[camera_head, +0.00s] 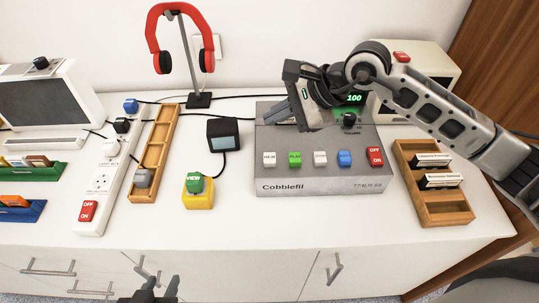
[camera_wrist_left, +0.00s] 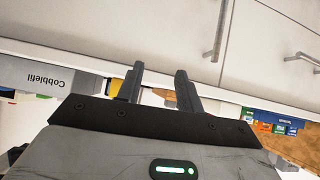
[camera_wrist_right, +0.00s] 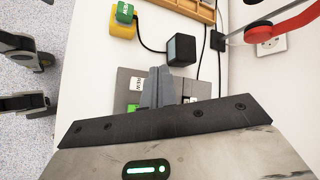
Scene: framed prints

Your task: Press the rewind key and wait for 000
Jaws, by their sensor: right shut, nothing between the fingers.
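The grey Cobblefil recorder (camera_head: 325,184) stands on the white counter with a row of keys along its front. The leftmost white key (camera_head: 269,159) appears to read REW; it also shows in the right wrist view (camera_wrist_right: 137,83). The green counter display (camera_head: 354,98) reads 100, partly framed by my right arm. My right gripper (camera_head: 272,117) is shut and empty, hanging over the recorder's rear left part, behind and above the key row. In its wrist view the shut fingers (camera_wrist_right: 162,72) overlap the recorder. My left gripper (camera_wrist_left: 159,73) is open and empty, low before the counter's front.
A green-topped yellow button box (camera_head: 198,199) and a small black screen (camera_head: 223,134) stand left of the recorder. A wooden rack (camera_head: 446,211) stands right. A red OFF/ON key (camera_head: 375,156) ends the key row. Red headphones (camera_head: 155,40) hang on a stand behind.

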